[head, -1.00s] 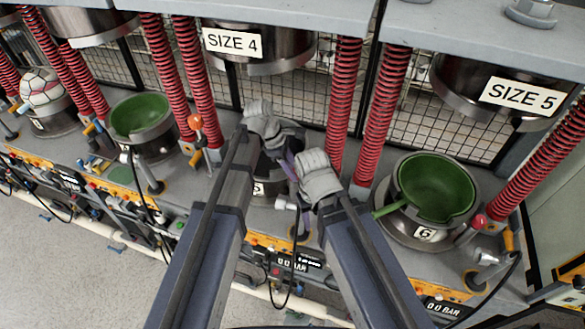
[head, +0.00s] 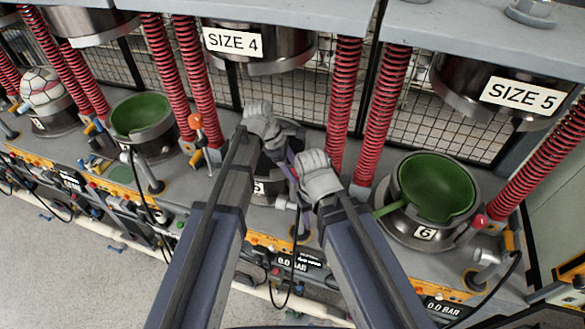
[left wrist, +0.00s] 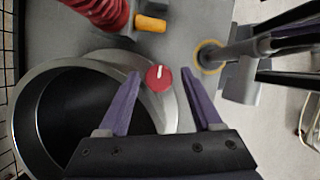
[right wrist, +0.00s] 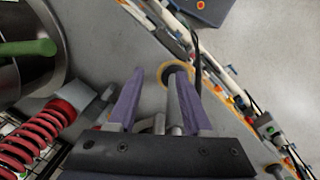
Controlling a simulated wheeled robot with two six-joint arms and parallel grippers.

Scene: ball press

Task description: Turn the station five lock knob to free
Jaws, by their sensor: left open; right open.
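The station five lock knob (left wrist: 159,78) is a small red disc with a white mark pointing up in the left wrist view. It sits on the grey deck beside the round metal mold (left wrist: 28,105). My left gripper (left wrist: 161,73) is open, with its purple fingers on either side of the knob and visible gaps. In the head view my left gripper (head: 291,158) is over station five, whose mold (head: 270,178) is partly hidden, and the knob is hidden. My right gripper (right wrist: 161,74) is open above the deck, with a grey rod (right wrist: 174,105) showing between its fingers.
Station six with a green bowl (head: 437,187) stands to the right, and another green bowl (head: 140,116) to the left. Red springs (head: 383,110) rise behind. A post with an orange ring (left wrist: 209,56) stands near the left gripper.

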